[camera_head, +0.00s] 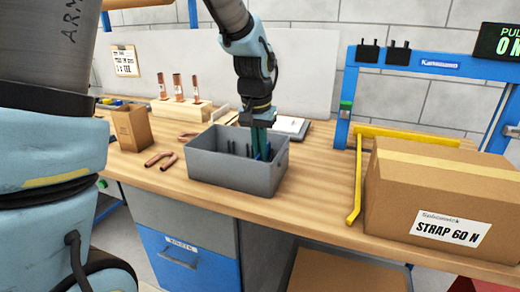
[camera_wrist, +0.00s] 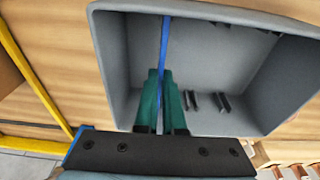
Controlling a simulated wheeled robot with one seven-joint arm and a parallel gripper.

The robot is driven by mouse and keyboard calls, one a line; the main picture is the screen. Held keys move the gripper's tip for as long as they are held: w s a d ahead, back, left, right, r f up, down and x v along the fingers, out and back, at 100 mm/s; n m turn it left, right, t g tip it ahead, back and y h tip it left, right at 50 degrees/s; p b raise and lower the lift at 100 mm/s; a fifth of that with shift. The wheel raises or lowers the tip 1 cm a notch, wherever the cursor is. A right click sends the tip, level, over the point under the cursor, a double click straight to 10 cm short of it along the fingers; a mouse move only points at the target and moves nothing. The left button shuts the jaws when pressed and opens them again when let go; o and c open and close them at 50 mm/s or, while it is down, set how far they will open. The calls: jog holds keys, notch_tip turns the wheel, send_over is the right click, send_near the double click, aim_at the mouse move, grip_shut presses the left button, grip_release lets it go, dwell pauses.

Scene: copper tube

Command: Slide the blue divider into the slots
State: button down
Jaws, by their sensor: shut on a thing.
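The blue divider (camera_wrist: 165,42) shows edge-on as a thin strip in the wrist view, between my gripper's green fingers (camera_wrist: 160,102). My gripper is shut on it, pointing down into the grey bin (camera_head: 230,177). In the head view my gripper (camera_head: 260,146) is inside the bin's opening, toward its right part. The divider is mostly hidden there by the fingers and bin wall. Dark slot ribs (camera_wrist: 222,103) stand on the bin's inner wall beside the fingers, with more on the opposite wall. I cannot tell whether the divider's edges are in the slots.
Bent copper tubes (camera_head: 160,160) and a small cardboard box (camera_head: 130,128) lie left of the bin. A wooden rack with upright copper pieces (camera_head: 180,112) stands behind. A large carton (camera_head: 425,200) and a yellow bar (camera_head: 356,190) are right. Bare wood lies between bin and bar.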

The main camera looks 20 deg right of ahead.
aim_at(258, 157)
jog(key=shift+f+b, duration=0.6)
jog(key=shift+f, duration=0.45)
jog(key=c, duration=0.9)
grip_release()
jog(key=shift+c, duration=0.2)
jog(key=shift+r, duration=0.1)
jog(key=r, duration=0.3)
jog(key=r+b, duration=0.1)
jog(key=r, duration=0.3)
jog(key=s+a+r, duration=0.1)
jog(key=r, duration=0.2)
jog(key=shift+r, duration=0.2)
jog(key=shift+s, duration=0.1)
jog(key=shift+s, duration=0.1)
